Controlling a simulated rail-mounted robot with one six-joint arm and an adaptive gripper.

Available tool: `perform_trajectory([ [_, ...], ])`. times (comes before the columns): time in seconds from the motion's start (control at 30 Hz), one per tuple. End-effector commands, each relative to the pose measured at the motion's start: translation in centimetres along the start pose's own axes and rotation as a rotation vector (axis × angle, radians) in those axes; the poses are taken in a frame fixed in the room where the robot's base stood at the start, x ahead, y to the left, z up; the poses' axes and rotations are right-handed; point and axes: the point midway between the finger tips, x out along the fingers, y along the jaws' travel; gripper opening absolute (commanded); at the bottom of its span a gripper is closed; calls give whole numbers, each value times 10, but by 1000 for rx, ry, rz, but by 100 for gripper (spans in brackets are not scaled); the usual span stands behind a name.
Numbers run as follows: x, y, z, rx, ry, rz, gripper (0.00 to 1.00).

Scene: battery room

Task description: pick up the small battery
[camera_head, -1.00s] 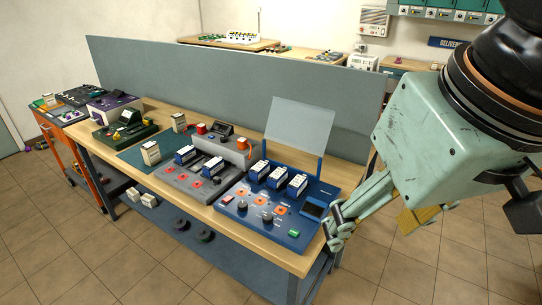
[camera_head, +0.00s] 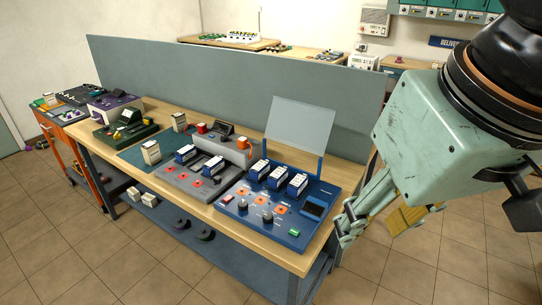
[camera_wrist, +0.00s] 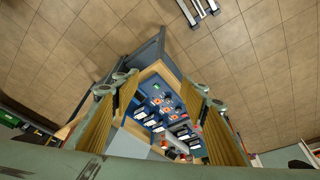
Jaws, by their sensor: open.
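Several blue-and-white batteries stand on the benches. Three sit on the blue panel (camera_head: 232,222), one of them at its right (camera_head: 297,184). Two more sit on the grey panel, one at its back left (camera_head: 186,153). Cream-coloured blocks stand on the teal mat (camera_head: 150,153) and behind it (camera_head: 178,121). Which is the small battery I cannot tell. My gripper (camera_head: 372,218) is open and empty, right of the bench's near right corner and apart from everything. In the wrist view its fingers with yellow pads (camera_wrist: 163,90) frame the blue panel (camera_wrist: 160,88) from a distance.
A clear upright sheet (camera_head: 301,125) stands behind the blue panel. A long grey partition (camera_head: 230,85) runs along the bench's back. The lower shelf holds cream blocks (camera_head: 149,199) and dark rings. A narrow wooden strip (camera_head: 265,243) at the bench's front is clear.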

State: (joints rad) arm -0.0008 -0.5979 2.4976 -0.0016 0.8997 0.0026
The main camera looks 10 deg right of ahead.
Motion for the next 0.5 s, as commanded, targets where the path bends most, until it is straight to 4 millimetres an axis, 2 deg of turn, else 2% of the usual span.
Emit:
perform_trajectory([
  [0.27, 0, 1, -20, 25, -14, 1, 40],
  [0.5, 2, 2, -55, 72, -34, 4, 40],
])
